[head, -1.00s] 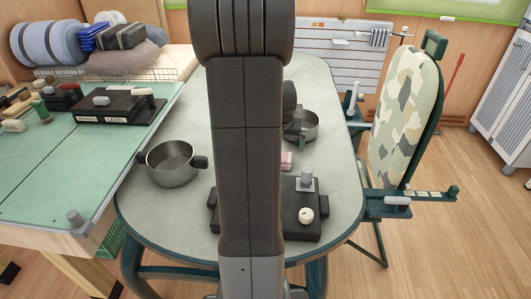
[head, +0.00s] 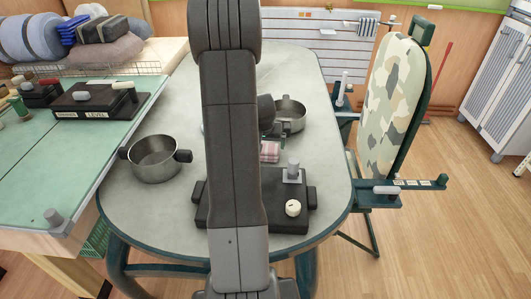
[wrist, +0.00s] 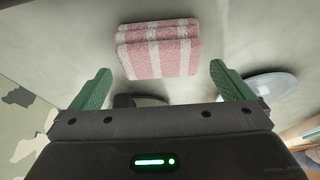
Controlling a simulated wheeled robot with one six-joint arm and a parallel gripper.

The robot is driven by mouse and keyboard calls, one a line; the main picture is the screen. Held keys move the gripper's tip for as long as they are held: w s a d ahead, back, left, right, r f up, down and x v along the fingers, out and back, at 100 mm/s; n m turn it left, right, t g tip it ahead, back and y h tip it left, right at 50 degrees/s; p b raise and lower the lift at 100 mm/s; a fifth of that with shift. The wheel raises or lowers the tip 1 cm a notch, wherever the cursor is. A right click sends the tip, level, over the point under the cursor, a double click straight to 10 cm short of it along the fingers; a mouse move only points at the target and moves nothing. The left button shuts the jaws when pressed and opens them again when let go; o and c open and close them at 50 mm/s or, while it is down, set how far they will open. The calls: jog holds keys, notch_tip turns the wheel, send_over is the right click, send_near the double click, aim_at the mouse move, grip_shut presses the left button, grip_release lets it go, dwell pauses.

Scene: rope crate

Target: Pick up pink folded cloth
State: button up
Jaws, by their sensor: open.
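The pink folded cloth (wrist: 160,50), with white stripes, lies on the grey-green table in the wrist view. In the head view the cloth (head: 270,152) shows just right of my arm, between a pot and a dark board. My gripper (wrist: 163,85) is open, with its two green fingers spread apart. The cloth lies ahead of the fingertips, roughly centred between them, and nothing is held. In the head view my gripper is mostly hidden behind my arm.
A pot (head: 290,116) stands behind the cloth and another pot (head: 155,160) stands left of my arm. A dark board (head: 255,217) with a grey knob and a white knob lies in front. A camouflage ironing board (head: 395,95) stands at the right. The table's far part is clear.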

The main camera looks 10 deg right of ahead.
aim_at(266, 148)
jog(key=x, duration=0.4)
jog(key=shift+f, duration=0.2)
jog(key=c, duration=0.7)
notch_tip(266, 148, up, 10)
jog(key=shift+r+p, duration=0.1)
jog(key=shift+p, duration=0.2)
